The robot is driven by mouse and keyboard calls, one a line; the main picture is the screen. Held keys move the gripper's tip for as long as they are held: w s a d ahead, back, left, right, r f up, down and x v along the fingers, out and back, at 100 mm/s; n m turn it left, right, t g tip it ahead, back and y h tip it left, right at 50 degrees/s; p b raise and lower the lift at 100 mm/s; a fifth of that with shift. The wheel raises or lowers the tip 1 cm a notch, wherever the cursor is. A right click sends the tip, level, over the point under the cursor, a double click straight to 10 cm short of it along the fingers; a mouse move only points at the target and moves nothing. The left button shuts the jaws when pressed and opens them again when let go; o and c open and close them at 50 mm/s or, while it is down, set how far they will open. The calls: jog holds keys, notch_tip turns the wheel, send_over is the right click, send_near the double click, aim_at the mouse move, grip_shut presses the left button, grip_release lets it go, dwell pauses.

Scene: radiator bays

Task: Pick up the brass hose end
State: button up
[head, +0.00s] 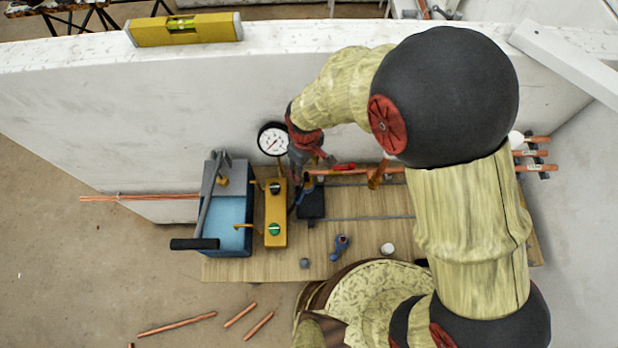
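I cannot pick out the brass hose end for certain. A dark hose (303,195) shows below my gripper, and its end is hidden or too small to tell. A small brass-coloured piece sits on the blue test pump (228,240) at the left of the bench. Another brass-coloured fitting (376,178) is on the copper pipe right of my gripper. My gripper (312,168) points down beside the round pressure gauge (273,139), above the dark block (311,205). Its fingers are small and partly hidden, so I cannot tell whether they are open or hold anything.
A yellow box (275,221) with a green knob stands beside the pump. A blue fitting (340,245), a grey cap and a white round item (387,249) lie near the wooden bench's (260,270) front edge. The white wall rises behind. My arm covers the bench's right side.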

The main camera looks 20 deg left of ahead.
aim_at(307, 179)
jog(key=shift+w+f, duration=0.25)
jog(key=shift+f, duration=0.8)
jog(key=f, duration=0.2)
jog(key=s+f, duration=0.1)
jog(key=f, duration=0.1)
jog(key=shift+s+d+f, duration=0.1)
jog(key=shift+d+f, duration=0.1)
jog(key=shift+f, duration=0.15)
jog(key=shift+c, duration=0.6)
jog(key=c, duration=0.9)
